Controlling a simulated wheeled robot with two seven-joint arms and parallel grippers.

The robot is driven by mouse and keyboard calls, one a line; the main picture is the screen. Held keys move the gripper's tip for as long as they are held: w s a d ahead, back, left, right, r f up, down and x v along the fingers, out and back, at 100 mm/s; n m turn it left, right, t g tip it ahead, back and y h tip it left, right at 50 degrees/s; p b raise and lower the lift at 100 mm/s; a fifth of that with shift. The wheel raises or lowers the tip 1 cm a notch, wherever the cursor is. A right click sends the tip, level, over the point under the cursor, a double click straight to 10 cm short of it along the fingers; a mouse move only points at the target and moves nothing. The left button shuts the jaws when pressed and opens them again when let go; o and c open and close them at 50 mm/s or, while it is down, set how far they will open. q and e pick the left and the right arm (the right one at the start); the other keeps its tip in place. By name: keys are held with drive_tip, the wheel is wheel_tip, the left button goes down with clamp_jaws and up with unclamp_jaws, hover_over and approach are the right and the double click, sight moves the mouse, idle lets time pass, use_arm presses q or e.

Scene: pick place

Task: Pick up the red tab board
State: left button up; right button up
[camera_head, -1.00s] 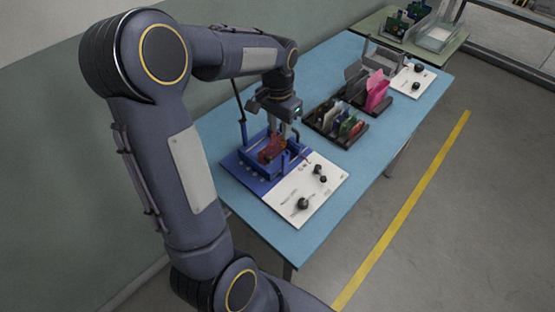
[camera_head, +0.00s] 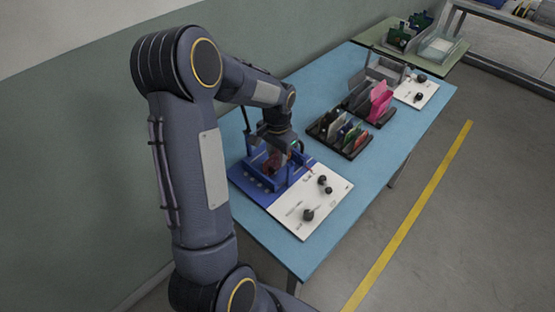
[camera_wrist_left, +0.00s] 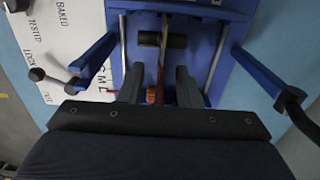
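A red board (camera_head: 271,164), likely the red tab board, sits in the blue fixture (camera_head: 243,180) at the near end of the blue table. My left gripper (camera_head: 276,155) is down at the fixture, and its arm partly hides the board. In the left wrist view my left gripper (camera_wrist_left: 158,88) is open, with its two dark fingers well apart. A thin reddish-brown board edge (camera_wrist_left: 162,65) runs between them, with an orange-red part near the fingertips. Gaps show on both sides of it. My right gripper is not in view.
A white panel with black knobs (camera_head: 308,214) adjoins the fixture. Blue posts of the fixture flank my fingers. A black rack of boards (camera_head: 349,153) and a rack with pink sheets (camera_head: 380,103) stand farther along the table. Bare blue table lies on the right.

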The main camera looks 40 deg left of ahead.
use_arm(q)
clamp_jaws()
wheel_tip(320, 180, up, 10)
drive_tip(key=shift+r, duration=0.1)
idle(0.5)
drive_tip(key=shift+r+p, duration=1.25)
drive_tip(key=shift+p, duration=0.05)
drive_tip(key=shift+f, duration=0.1)
